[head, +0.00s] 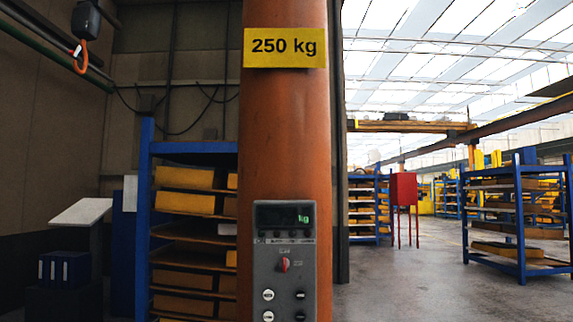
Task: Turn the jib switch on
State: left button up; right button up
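A grey control panel (284,275) is mounted on the front of a thick orange column (285,140) straight ahead. On the panel is a red rotary switch (283,264) with small labels beside it that are too small to read. Above the switch is a dark display (284,216) with a small green readout at its right. Several round buttons sit below the switch, and the panel's lower end is cut off by the picture edge. Neither of my grippers shows in the head view.
A yellow "250 kg" sign (286,47) is on the column. A hoist with an orange hook (79,58) hangs at upper left. A blue rack (146,220) stands behind the column at left. Open floor (420,285) lies at right, before another blue rack (521,225).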

aim_at(284, 263)
jog(key=i+l+u, duration=0.1)
jog(key=l, duration=0.25)
jog(key=i+l+u, duration=0.1)
jog(key=i+l, duration=0.2)
jog(key=i+l+u, duration=0.15)
jog(key=l, duration=0.3)
jog(key=i+l+u, duration=0.1)
jog(key=l, duration=0.3)
jog(key=i+l+u, duration=0.1)
jog(key=i+l, duration=0.15)
jog(key=l, duration=0.15)
